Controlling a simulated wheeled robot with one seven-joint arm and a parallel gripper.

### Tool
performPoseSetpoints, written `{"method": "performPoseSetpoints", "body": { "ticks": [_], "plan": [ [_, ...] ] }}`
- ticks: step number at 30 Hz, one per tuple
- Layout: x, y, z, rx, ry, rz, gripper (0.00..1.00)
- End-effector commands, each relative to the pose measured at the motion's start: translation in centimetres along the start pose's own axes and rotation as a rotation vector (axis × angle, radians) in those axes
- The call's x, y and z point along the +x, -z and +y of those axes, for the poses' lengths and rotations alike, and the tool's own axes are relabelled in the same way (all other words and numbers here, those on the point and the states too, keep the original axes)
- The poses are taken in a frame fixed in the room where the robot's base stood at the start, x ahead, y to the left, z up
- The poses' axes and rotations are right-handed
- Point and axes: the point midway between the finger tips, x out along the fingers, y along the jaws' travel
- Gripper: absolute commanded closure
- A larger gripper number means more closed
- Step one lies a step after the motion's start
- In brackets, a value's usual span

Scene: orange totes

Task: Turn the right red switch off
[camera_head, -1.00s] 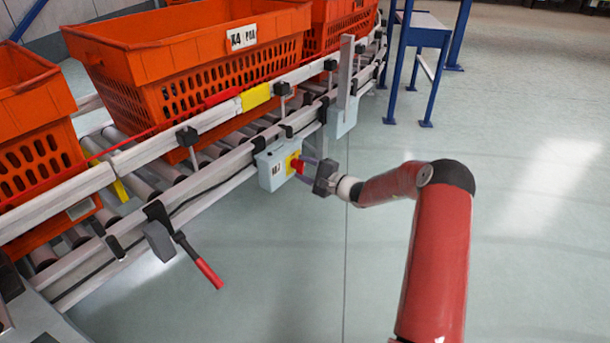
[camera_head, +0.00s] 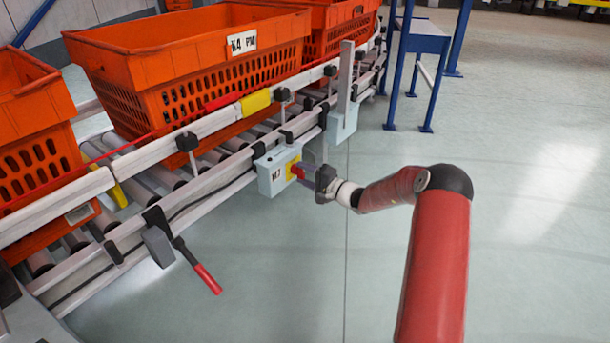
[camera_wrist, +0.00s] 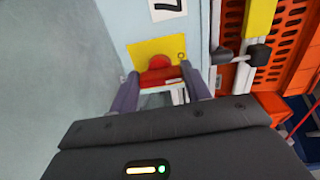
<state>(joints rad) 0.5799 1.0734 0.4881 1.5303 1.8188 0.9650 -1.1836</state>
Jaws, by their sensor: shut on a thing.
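The red switch (camera_head: 298,171) sits on a yellow plate on a light grey box (camera_head: 272,176) fixed to the conveyor's side rail. In the wrist view the red switch (camera_wrist: 159,70) is a rounded knob in front of the yellow plate (camera_wrist: 148,48). My gripper (camera_head: 305,173) reaches it from the right, its purple-grey fingers on either side of the knob and shut on it. The fingers partly hide the knob, and I cannot read its exact angle. A second grey box (camera_head: 342,124) is farther along the rail; no switch shows on it.
Orange totes (camera_head: 200,60) stand on the roller conveyor behind the rail. A lever with a red handle (camera_head: 207,279) sticks out at the lower left. An upright metal post (camera_head: 345,75) rises near the second box. A blue frame (camera_head: 430,85) stands at the back; the floor at right is clear.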

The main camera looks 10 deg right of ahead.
Motion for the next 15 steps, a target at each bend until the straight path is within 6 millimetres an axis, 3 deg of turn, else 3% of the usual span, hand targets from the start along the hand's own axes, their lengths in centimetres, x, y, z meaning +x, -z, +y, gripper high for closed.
{"method": "performPoseSetpoints", "body": {
  "ticks": [4,5,9,15],
  "plan": [
    [-0.01,-0.12,0.17,-0.001,-0.003,-0.003,0.76],
    [-0.01,-0.12,0.17,-0.001,-0.003,-0.003,0.52],
    [-0.01,-0.09,0.13,-0.001,-0.002,-0.002,0.33],
    [0.00,-0.05,0.07,0.000,-0.001,-0.001,0.31]
  ]
}}
